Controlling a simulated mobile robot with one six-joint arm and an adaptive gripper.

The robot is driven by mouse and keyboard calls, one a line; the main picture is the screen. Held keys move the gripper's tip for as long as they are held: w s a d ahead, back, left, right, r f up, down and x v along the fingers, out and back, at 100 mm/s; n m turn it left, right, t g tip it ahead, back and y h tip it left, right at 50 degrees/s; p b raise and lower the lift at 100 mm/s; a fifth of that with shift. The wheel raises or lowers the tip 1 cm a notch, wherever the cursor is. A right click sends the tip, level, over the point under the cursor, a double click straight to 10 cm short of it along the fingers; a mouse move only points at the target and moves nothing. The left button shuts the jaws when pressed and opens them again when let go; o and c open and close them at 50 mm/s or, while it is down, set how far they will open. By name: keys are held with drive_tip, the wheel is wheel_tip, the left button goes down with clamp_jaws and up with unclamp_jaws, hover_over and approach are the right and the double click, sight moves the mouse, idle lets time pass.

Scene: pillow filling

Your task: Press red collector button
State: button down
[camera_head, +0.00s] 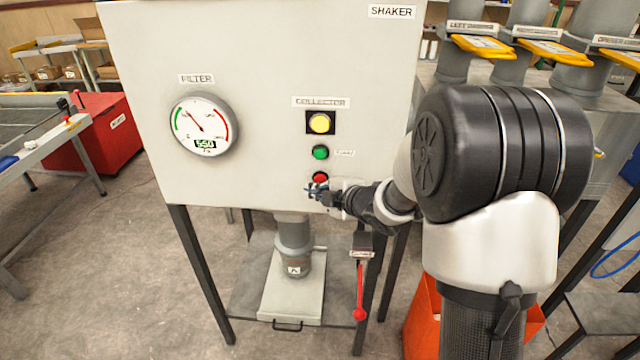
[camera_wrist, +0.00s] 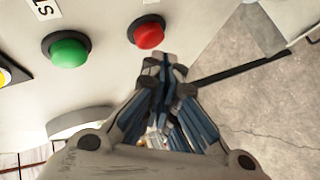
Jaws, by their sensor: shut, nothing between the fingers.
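The red collector button (camera_head: 320,177) sits low on the pale cabinet panel, under the green button (camera_head: 320,152) and the yellow lamp (camera_head: 320,123). My gripper (camera_head: 316,188) is shut and empty, with its tips just below and in front of the red button. In the wrist view, the red button (camera_wrist: 149,32) shows fully just beyond my fingertips (camera_wrist: 162,58), to their upper left. The green button (camera_wrist: 68,49) is to its left. I cannot tell whether the tips touch the red button; a small gap seems to show.
A round filter gauge (camera_head: 204,124) is on the left of the panel. A lever with a red handle (camera_head: 360,292) hangs below the cabinet on the right. An orange bin (camera_head: 420,318) stands on the floor below my arm. A red box (camera_head: 106,135) stands at far left.

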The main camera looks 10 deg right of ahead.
drive_tip(key=shift+s, duration=0.1)
drive_tip(key=s, duration=0.1)
drive_tip(key=s+a+b, duration=0.1)
drive_tip(key=s, duration=0.1)
drive_tip(key=s+b, duration=0.1)
drive_tip(key=shift+s+a, duration=0.3)
idle(0.7)
drive_tip(key=s+d+r+m+g+h, duration=0.2)
drive_tip(key=s+d+r+m+h, duration=0.45)
drive_tip(key=s+m, duration=0.45)
drive_tip(key=s+a+m+g+y, duration=0.1)
drive_tip(key=s+a+m+g, duration=0.1)
drive_tip(key=s, duration=0.9)
drive_tip(key=s+a+f+m+g, duration=0.1)
drive_tip(key=s+a+m+g, duration=0.2)
drive_tip(key=s, duration=0.9)
drive_tip(key=m, duration=0.2)
drive_tip(key=shift+s+a+f+m+y, duration=0.2)
drive_tip(key=shift+a+m+y, duration=0.05)
drive_tip(key=shift+m+y, duration=0.1)
